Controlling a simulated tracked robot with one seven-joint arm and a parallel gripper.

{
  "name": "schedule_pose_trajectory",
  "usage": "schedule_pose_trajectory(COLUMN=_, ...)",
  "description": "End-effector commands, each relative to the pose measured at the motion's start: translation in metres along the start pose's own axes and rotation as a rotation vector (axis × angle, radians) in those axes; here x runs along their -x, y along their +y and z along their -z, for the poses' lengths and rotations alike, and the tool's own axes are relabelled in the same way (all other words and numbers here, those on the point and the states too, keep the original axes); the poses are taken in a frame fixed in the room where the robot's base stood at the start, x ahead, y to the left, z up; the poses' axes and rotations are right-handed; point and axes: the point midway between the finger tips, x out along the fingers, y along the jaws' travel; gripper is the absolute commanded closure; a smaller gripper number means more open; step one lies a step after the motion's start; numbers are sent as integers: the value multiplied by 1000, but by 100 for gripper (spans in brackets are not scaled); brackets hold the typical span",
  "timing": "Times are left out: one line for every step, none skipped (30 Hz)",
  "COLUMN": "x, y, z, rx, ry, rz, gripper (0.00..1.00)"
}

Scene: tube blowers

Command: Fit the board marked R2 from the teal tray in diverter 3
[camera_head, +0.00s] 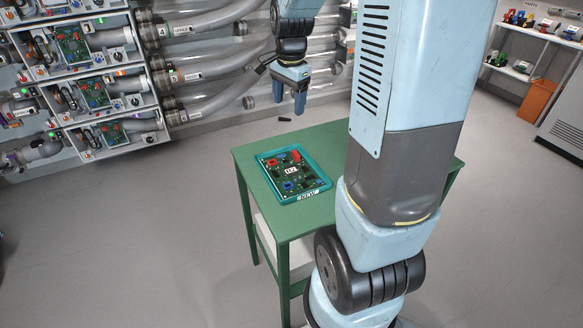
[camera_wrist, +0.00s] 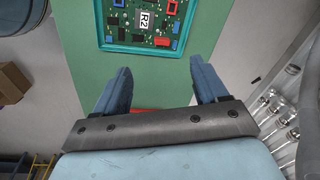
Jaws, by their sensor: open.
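A teal tray (camera_head: 326,185) marked NEW lies on a green table (camera_head: 316,215). In it lies a green circuit board (camera_head: 278,179) with a white R2 label, red and blue parts and dark chips. In the wrist view the board (camera_wrist: 168,12) and part of the teal tray (camera_wrist: 122,49) show beyond the fingers. My gripper (camera_head: 287,106) hangs above and behind the table, pointing down, open and empty. In the wrist view my gripper (camera_wrist: 160,85) has its two blue fingers spread apart, clear of the tray. The diverters (camera_head: 84,57) stand stacked at left; which is number 3 cannot be told.
Grey hoses (camera_head: 205,68) and clear tubes run along the back wall beside the diverters. Shelves (camera_head: 545,40) with coloured parts and an orange box (camera_head: 538,99) stand at right. The floor left of the table is clear.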

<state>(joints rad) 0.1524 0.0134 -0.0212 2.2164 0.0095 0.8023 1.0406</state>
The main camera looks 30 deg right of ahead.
Motion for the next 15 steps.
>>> schedule_pose_trajectory(x=-15, y=-4, z=9, rx=-57, ry=-10, rz=-22, gripper=28)
schedule_pose_trajectory(x=-22, y=-6, z=13, rx=-91, ry=-13, rz=-32, gripper=28)
schedule_pose_trajectory(x=-31, y=-9, z=19, rx=-134, ry=-18, rz=-44, gripper=28)
schedule_pose_trajectory(x=-37, y=-11, z=22, rx=-163, ry=-20, rz=-52, gripper=28)
schedule_pose_trajectory(x=-43, y=-12, z=26, rx=-190, ry=-22, rz=-60, gripper=28)
schedule_pose_trajectory(x=-51, y=-14, z=30, rx=-224, ry=-25, rz=-70, gripper=28)
schedule_pose_trajectory(x=-56, y=-15, z=33, rx=-248, ry=-26, rz=-77, gripper=28)
schedule_pose_trajectory(x=-60, y=-16, z=36, rx=-268, ry=-28, rz=-82, gripper=28)
schedule_pose_trajectory(x=-66, y=-17, z=39, rx=-292, ry=-29, rz=-90, gripper=28)
schedule_pose_trajectory(x=-69, y=-17, z=41, rx=-307, ry=-29, rz=-93, gripper=28)
schedule_pose_trajectory(x=-72, y=-18, z=42, rx=-320, ry=-30, rz=-97, gripper=28)
schedule_pose_trajectory(x=-75, y=-18, z=44, rx=-333, ry=-31, rz=-101, gripper=28)
schedule_pose_trajectory(x=-77, y=-18, z=45, rx=-341, ry=-31, rz=-103, gripper=28)
schedule_pose_trajectory(x=-79, y=-18, z=45, rx=-347, ry=-31, rz=-105, gripper=28)
schedule_pose_trajectory(x=-82, y=-18, z=46, rx=-353, ry=-32, rz=-107, gripper=28)
